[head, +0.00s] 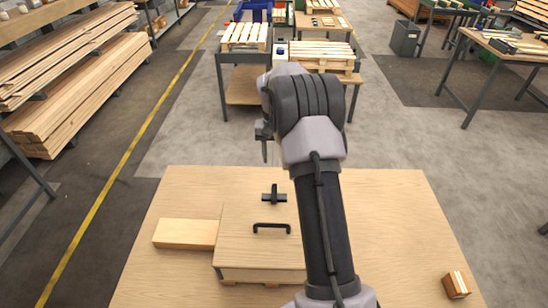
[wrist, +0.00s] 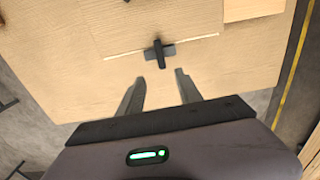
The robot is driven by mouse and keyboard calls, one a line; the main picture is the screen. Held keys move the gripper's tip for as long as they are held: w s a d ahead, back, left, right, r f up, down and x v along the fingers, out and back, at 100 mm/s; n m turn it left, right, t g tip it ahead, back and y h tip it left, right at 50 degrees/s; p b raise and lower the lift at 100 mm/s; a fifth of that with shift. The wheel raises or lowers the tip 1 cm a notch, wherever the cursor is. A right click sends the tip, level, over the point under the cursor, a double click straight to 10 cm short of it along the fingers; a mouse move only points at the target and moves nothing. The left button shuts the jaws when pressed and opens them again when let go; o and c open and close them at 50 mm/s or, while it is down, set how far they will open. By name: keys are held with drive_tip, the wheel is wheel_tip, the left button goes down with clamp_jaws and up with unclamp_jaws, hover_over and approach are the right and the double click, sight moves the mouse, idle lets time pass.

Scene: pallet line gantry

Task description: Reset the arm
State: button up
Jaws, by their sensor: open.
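My gripper (wrist: 162,88) is open in the wrist view, with its two fingers apart and nothing between them. In the head view my gripper (head: 264,145) hangs above the far edge of the wooden table (head: 400,215), partly hidden behind my wrist. My arm reaches up and forward over the table.
A pale wooden block (head: 186,233) lies left of the box. The table's right side is otherwise bare. Workbenches with pallets (head: 320,56) stand beyond, and stacked planks (head: 80,95) are at left.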

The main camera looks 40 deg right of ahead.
drive_tip(key=s+a+r+n+t+b, duration=0.1)
drive_tip(key=s+a+r+b, duration=0.25)
drive_tip(key=a+r, duration=0.4)
drive_tip(key=s+a+r+t+b, duration=0.25)
drive_tip(key=s+a+r, duration=0.25)
drive_tip(key=a, duration=0.5)
drive_tip(key=s+a+f+n+t+y+b, duration=0.1)
drive_tip(key=s+a+f+b, duration=0.1)
drive_tip(key=s+a, duration=0.4)
drive_tip(key=s+a+f+t+y+b, duration=0.1)
drive_tip(key=s+a, duration=0.5)
drive_tip(key=s, duration=0.8)
drive_tip(key=shift+a+f+n+b, duration=0.35)
drive_tip(key=shift+f+b, duration=0.3)
drive_tip(key=shift+b, duration=0.45)
